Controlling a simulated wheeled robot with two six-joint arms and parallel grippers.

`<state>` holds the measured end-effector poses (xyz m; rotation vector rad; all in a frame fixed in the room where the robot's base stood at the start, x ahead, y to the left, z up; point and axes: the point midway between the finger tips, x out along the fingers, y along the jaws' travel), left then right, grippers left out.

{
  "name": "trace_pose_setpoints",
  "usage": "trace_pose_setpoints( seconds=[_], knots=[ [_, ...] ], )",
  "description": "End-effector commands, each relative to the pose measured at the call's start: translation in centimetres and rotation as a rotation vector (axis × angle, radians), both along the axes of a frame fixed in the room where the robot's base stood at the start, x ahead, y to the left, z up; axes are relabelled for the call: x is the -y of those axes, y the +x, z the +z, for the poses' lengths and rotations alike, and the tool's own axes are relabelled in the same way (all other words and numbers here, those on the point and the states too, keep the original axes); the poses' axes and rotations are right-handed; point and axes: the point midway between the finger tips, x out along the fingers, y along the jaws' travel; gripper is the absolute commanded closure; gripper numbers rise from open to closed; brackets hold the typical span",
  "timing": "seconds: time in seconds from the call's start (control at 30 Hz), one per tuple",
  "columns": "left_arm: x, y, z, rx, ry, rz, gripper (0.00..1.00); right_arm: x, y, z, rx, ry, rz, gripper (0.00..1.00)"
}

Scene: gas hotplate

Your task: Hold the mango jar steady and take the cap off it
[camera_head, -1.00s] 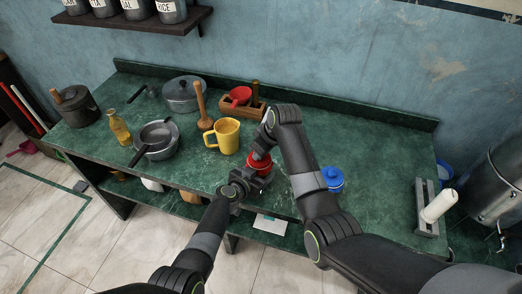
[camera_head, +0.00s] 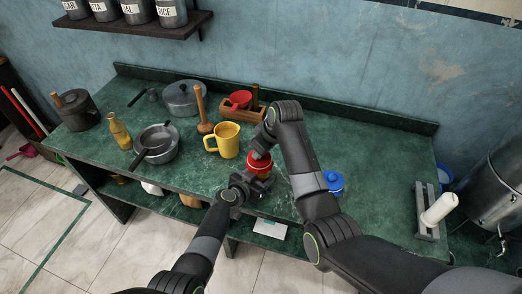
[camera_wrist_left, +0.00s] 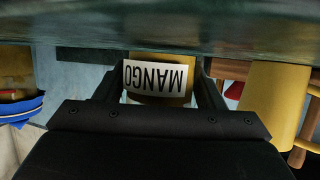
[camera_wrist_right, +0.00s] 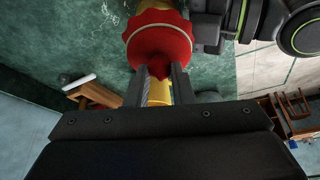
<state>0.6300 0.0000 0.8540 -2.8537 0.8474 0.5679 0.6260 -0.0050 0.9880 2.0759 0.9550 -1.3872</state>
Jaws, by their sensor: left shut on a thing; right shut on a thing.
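The mango jar shows in the left wrist view by its white MANGO label (camera_wrist_left: 158,78), upside down in that picture, over yellowish contents. My left gripper (camera_wrist_left: 158,90) is shut around the jar's side, with a finger on each side of the label. The jar's red scalloped cap (camera_head: 259,161) is at the jar's top in the head view. It also shows large in the right wrist view (camera_wrist_right: 158,42). My right gripper (camera_wrist_right: 158,80) comes from above and is shut on the cap. The joint between cap and jar is mostly hidden, so I cannot tell whether the cap is loose.
A yellow mug (camera_head: 228,140) stands close behind and left of the jar. A blue-lidded jar (camera_head: 333,183) stands to its right. A wooden pestle (camera_head: 203,110), grey pans (camera_head: 160,140) and a glass bottle (camera_head: 119,131) are farther left.

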Motion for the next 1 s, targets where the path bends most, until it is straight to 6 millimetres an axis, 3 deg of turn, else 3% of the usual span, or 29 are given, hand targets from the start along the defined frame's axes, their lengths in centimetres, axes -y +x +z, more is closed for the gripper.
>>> trace_pose_setpoints(
  seconds=[0.17,0.5,0.73,0.77,0.93,1.0],
  knots=[
    [0.0,0.0,0.0,0.0,0.0,0.0,0.78,0.0,0.0,0.3,0.002,0.001,0.001,1.0],
    [0.0,0.0,0.0,0.0,0.0,0.0,0.78,0.0,0.0,3.9,0.002,0.001,0.001,1.0],
    [0.0,0.0,0.0,0.0,0.0,0.0,0.78,0.0,0.0,4.0,0.0,0.0,0.0,1.0],
    [0.0,0.0,0.0,0.0,0.0,0.0,0.34,0.0,0.0,4.0,0.0,0.0,0.0,1.0],
    [0.0,0.0,0.0,0.0,0.0,0.0,0.12,0.0,0.0,4.0,0.0,0.0,0.0,1.0],
    [0.0,0.0,0.0,0.0,0.0,0.0,0.12,0.0,0.0,4.0,0.0,0.0,0.0,1.0]
  ],
)
